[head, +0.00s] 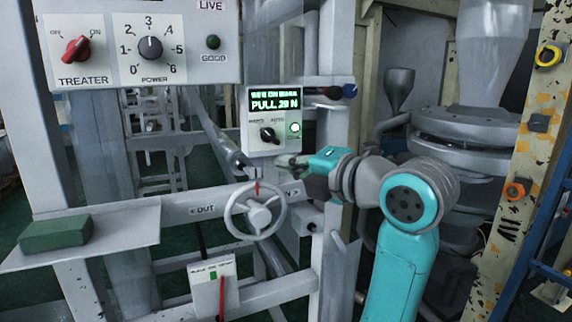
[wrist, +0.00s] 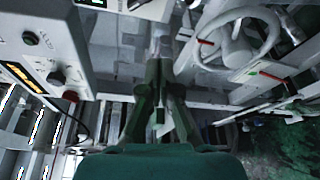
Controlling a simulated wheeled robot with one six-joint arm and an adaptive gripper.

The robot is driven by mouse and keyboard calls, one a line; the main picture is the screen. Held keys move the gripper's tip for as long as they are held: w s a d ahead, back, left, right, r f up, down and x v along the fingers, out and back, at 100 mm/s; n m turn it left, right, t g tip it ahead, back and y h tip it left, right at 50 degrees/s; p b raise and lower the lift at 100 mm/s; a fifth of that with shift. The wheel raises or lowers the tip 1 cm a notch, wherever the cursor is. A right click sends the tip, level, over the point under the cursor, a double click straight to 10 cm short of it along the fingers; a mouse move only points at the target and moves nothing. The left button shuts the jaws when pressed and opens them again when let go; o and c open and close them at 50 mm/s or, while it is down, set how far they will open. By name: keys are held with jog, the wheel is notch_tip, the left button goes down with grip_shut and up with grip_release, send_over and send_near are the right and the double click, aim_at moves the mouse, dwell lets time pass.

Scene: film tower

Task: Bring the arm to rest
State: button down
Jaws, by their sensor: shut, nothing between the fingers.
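My arm (head: 405,255) is teal and grey and rises from the lower middle right of the head view. It bends at the elbow, and its wrist points left. My gripper (head: 287,160) is shut and empty, just below the small display box (head: 270,122) and above the grey handwheel (head: 256,210). I cannot tell whether it touches anything. In the wrist view its dark fingers (wrist: 161,70) come together in the middle, with nothing between them. The handwheel (wrist: 236,40) also shows there at the upper right.
A panel with a red TREATER knob (head: 76,49) and a POWER dial (head: 150,48) is at upper left. A green block (head: 55,233) lies on a grey shelf (head: 130,226). A red lever (head: 222,298) is low centre. A spotted yellow post (head: 520,190) stands right of my arm.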

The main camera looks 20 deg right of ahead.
jog(key=shift+f, duration=0.15)
notch_tip(320, 180, down, 19)
jog(key=m+h, duration=0.1)
jog(key=m, duration=0.7)
jog(key=s+f+m+h, duration=0.1)
jog(key=s+f+m, duration=0.2)
jog(key=f, duration=0.3)
jog(key=s+a+f+m+h, duration=0.1)
jog(key=s+f+m, duration=0.15)
jog(key=f, duration=0.45)
jog(key=s+f+m+h, duration=0.1)
jog(key=s+f+m, duration=0.25)
jog(key=f, duration=0.25)
jog(key=s+f+m+h, duration=0.1)
jog(key=s+f+m, duration=0.1)
jog(key=s+f, duration=0.6)
jog(key=s+a+m+g, duration=0.1)
jog(key=s+m, duration=0.4)
jog(key=s, duration=2.2)
jog(key=shift+s+a+f+m, duration=0.15)
jog(key=shift+a+f+m, duration=0.25)
jog(key=shift+a, duration=0.25)
